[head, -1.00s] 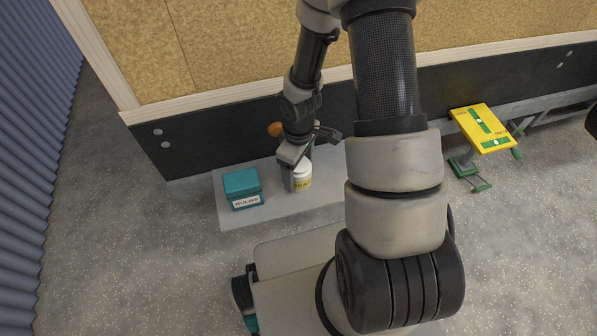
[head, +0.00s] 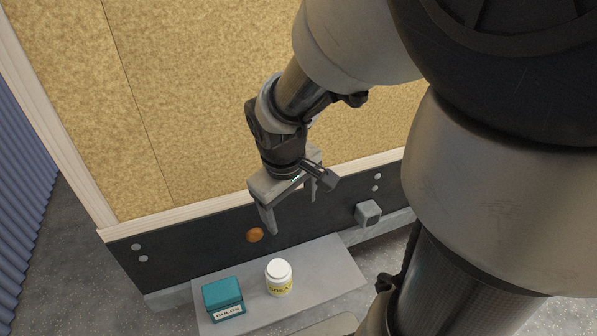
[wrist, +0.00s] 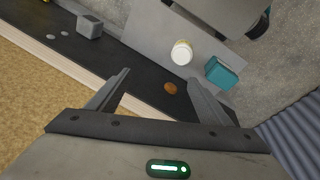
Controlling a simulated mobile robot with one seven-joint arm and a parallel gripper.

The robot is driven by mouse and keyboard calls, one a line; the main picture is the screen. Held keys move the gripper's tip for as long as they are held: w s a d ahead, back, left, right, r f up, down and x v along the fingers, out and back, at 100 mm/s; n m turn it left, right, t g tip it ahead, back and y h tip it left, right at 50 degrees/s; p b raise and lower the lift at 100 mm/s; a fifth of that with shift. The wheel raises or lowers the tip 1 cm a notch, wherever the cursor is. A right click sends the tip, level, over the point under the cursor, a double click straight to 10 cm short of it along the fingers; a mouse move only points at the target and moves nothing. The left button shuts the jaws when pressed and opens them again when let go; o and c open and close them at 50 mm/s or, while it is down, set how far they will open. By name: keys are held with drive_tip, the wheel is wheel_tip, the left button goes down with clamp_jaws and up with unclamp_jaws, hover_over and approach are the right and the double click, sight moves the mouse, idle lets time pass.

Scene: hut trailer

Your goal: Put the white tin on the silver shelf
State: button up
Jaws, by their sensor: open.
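The white tin (head: 279,279) has a white lid and a yellow label. It stands upright on the flat silver shelf (head: 328,264), to the right of a teal box. In the wrist view the tin (wrist: 181,53) is seen from above on the shelf (wrist: 148,25), beyond the fingertips. My gripper (head: 292,215) is open and empty, raised above the shelf and apart from the tin. In the wrist view both fingers of my gripper (wrist: 158,77) show with nothing between them.
The teal box (head: 223,297), with a white label, sits on the shelf's left part. An orange knob (head: 255,235) is on the dark wall panel (head: 190,252) behind. A grey block (head: 368,212) juts out at right. The shelf's right part is bare.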

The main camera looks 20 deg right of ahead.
drive_tip(key=s+a+r+m+t+y, duration=0.2)
drive_tip(key=s+a+r+m+t, duration=0.15)
drive_tip(key=s+r, duration=0.95)
drive_tip(key=w+r+p, duration=0.3)
drive_tip(key=r+p, duration=1.2)
drive_tip(key=shift+w+d+r+m, duration=0.25)
drive_tip(key=shift+w+d+m, duration=0.1)
drive_tip(key=shift+w, duration=0.05)
